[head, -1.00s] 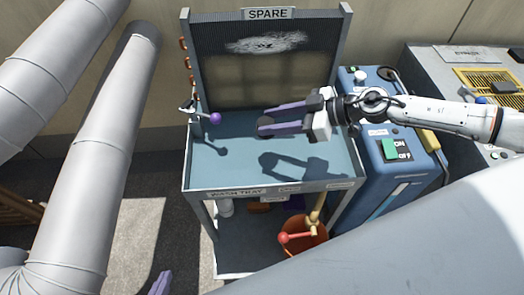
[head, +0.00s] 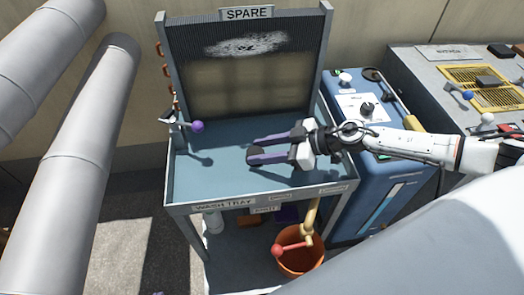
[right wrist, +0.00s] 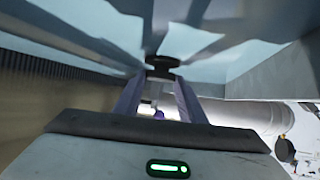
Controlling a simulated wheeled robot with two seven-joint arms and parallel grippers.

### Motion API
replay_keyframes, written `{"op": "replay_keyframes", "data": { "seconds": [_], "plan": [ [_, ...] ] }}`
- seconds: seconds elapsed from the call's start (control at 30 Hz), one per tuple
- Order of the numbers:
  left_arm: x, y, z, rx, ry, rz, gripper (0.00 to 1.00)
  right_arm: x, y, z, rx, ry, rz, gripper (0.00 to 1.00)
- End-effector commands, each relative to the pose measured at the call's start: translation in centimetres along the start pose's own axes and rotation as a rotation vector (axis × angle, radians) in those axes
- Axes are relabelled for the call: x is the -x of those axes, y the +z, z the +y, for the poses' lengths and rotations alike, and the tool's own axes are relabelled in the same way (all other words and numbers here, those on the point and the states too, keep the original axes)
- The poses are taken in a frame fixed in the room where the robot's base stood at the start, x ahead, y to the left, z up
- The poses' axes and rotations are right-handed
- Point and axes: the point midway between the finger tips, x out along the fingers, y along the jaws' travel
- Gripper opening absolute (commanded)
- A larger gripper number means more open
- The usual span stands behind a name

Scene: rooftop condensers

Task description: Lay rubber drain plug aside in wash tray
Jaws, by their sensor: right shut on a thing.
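The rubber drain plug (head: 252,157) is a small dark disc at the tips of my right gripper's purple fingers. My right gripper (head: 257,151) is shut on it, reaching in from the right over the blue wash tray (head: 212,182). In the right wrist view the plug (right wrist: 163,62) sits between the fingertips against the pale blue tray surface. It is very low over the tray; I cannot tell if it touches. My left gripper does not show clearly.
A valve with a purple knob (head: 197,127) stands at the tray's left side. A finned panel marked SPARE (head: 247,75) rises behind. A blue machine (head: 377,200) stands to the right. An orange bucket (head: 300,262) sits below. Bare tray surface lies left of the plug.

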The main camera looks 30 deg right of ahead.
Motion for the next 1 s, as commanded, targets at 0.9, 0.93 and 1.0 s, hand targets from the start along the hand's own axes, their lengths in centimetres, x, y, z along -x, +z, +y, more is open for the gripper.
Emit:
{"op": "replay_keyframes", "data": {
  "seconds": [0.9,0.93,1.0],
  "plan": [
    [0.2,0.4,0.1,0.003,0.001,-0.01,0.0,5.9,0.2,0.1,-0.001,0.002,-0.007,0.55],
    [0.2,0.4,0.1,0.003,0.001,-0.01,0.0,6.5,0.1,0.0,0.001,0.001,-0.007,0.55],
    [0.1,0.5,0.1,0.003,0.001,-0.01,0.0,8.1,0.3,0.0,-0.002,0.001,-0.008,0.55]
  ]
}}
